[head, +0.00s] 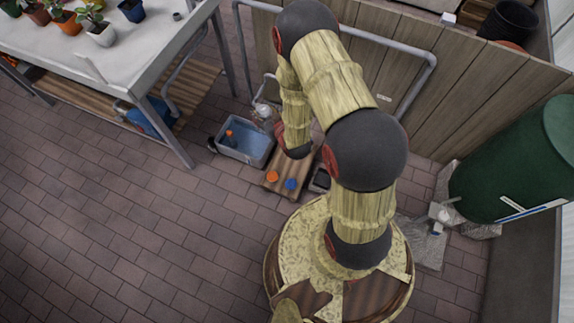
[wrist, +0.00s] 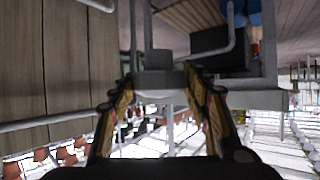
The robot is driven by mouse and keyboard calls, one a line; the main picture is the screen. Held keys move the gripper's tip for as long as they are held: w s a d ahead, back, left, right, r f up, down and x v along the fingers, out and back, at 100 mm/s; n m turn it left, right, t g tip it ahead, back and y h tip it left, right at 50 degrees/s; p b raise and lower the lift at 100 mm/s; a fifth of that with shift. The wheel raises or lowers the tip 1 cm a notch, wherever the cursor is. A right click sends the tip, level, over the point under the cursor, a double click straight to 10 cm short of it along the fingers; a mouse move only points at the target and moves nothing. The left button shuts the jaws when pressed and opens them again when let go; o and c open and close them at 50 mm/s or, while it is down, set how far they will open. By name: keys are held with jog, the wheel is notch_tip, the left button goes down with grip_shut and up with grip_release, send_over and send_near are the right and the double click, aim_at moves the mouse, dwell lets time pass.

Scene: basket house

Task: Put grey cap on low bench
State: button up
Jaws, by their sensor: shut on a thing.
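My gripper (wrist: 158,95) shows in the wrist view, with its two fingers closed in on a grey, round piece (wrist: 159,80), which looks like the grey cap. It sits between the fingertips, clear of any surface that I can make out. The low bench (head: 298,168) is a small wooden platform on the paving in the head view. An orange cap (head: 272,176) and a blue cap (head: 291,184) lie on its near part.
A grey tub (head: 243,143) of water with an orange item in it stands left of the bench. A white table (head: 165,45) with potted plants is at upper left. A wooden fence (head: 420,100) runs behind, and a green barrel (head: 510,165) stands right. Paving at left is clear.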

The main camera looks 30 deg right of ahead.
jog(key=s+d+f, duration=0.1)
jog(key=d+f, duration=0.3)
jog(key=f, duration=0.7)
jog(key=s+d+f, duration=0.1)
jog(key=d+f, duration=0.4)
jog(key=f, duration=0.6)
jog(key=s+f, duration=0.6)
jog(key=f, duration=0.3)
jog(key=s+f, duration=0.6)
jog(key=f, duration=0.4)
jog(key=shift+n+y, duration=0.3)
jog(key=w+d+f+b, duration=0.1)
jog(key=w+f+b, duration=0.1)
jog(key=w+f, duration=0.1)
jog(key=w+f+b, duration=0.2)
jog(key=w+f, duration=0.1)
jog(key=w, duration=0.2)
jog(key=w+d+f+b, duration=0.1)
jog(key=w+f+b, duration=0.1)
jog(key=w+f, duration=0.1)
jog(key=shift+w+d+f, duration=0.15)
jog(key=shift+w+d, duration=0.15)
jog(key=shift+w, duration=0.3)
jog(key=f, duration=0.1)
jog(key=f+b, duration=0.2)
jog(key=f, duration=0.1)
jog(key=shift+w+d, duration=0.1)
jog(key=shift+w, duration=0.25)
jog(key=shift+r, duration=0.15)
